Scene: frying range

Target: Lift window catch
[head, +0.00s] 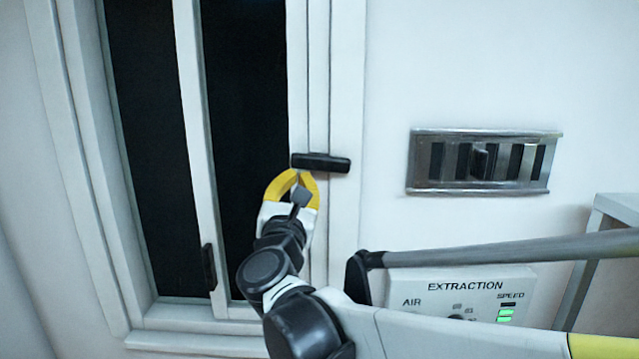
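The window catch (321,162) is a short black bar lying nearly level across the white window frame, right of the dark panes. My gripper (298,172) has yellow fingers and points up at the window frame just below the catch's left end. Its fingers bow around a gap and their tips come close together at the top. Whether the tips touch each other or the catch is not clear. I see nothing held between the fingers.
A black handle (208,267) sits low on the window's inner upright. A metal slotted vent (483,161) is on the wall to the right. Below it is an extraction panel (465,290), partly hidden by my arm. A grey box edge (612,215) stands at far right.

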